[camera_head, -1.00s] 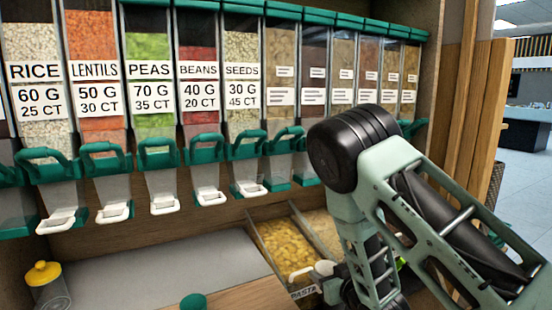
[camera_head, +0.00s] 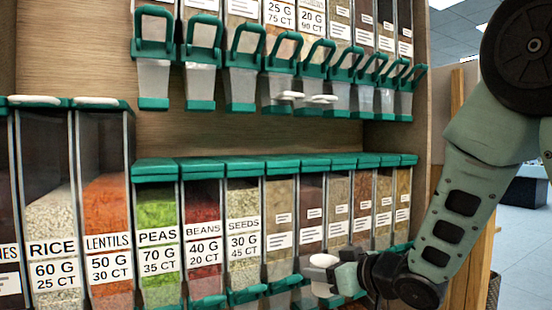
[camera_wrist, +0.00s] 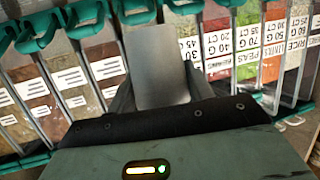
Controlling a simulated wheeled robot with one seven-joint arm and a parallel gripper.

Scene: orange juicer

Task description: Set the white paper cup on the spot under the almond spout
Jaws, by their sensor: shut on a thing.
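My gripper (camera_head: 338,272) is shut on a white paper cup (camera_head: 322,262) in front of the right part of the lower dispenser row. The upper row of green spouts (camera_head: 240,75) is above the cup in the head view. I cannot read an almond label, so I cannot tell which spout is almond. Two upper spouts have white pieces (camera_head: 320,99) at their fronts.
A wooden panel (camera_head: 240,140) lies between the two rows. A wooden side wall (camera_head: 410,150) bounds the shelf at right.

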